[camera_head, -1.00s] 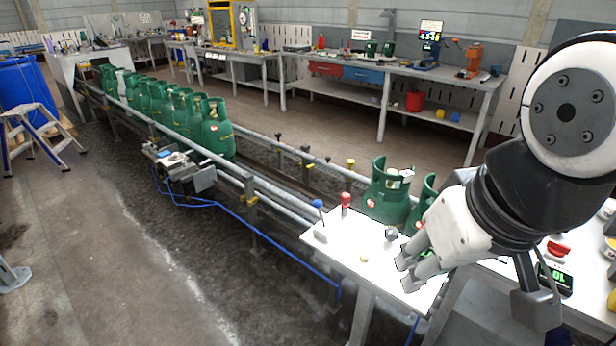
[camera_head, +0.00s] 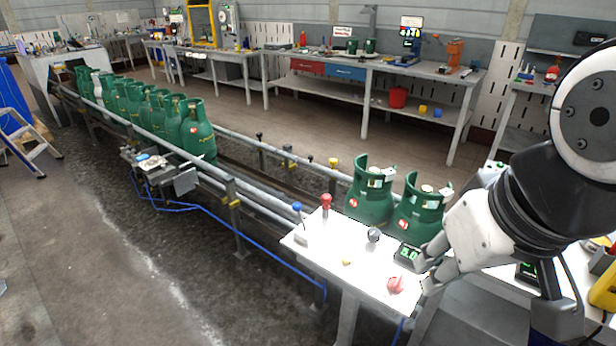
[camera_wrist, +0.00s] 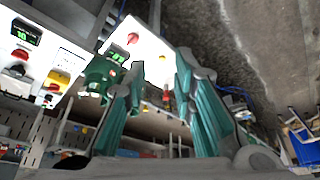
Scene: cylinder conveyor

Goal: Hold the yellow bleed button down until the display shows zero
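A small yellow button (camera_head: 346,262) sits on the white bench top (camera_head: 330,236), left of a red knob (camera_head: 395,284). A small dark display (camera_head: 409,255) with green digits stands near the bench's back; it seems to read 8.0. My gripper (camera_head: 428,273) is over the bench's right end, close to the display and red knob, apart from the yellow button. In the wrist view my gripper (camera_wrist: 160,62) has its two fingers spread with nothing held. The display (camera_wrist: 117,57) and red knob (camera_wrist: 132,38) also show there, upside down.
Two green cylinders (camera_head: 371,190) stand on the conveyor behind the bench. A blue-topped lever (camera_head: 298,212), a red-topped post (camera_head: 326,203) and a dark knob (camera_head: 374,235) rise from the bench. Another bench with a yellow part (camera_head: 604,290) lies at right.

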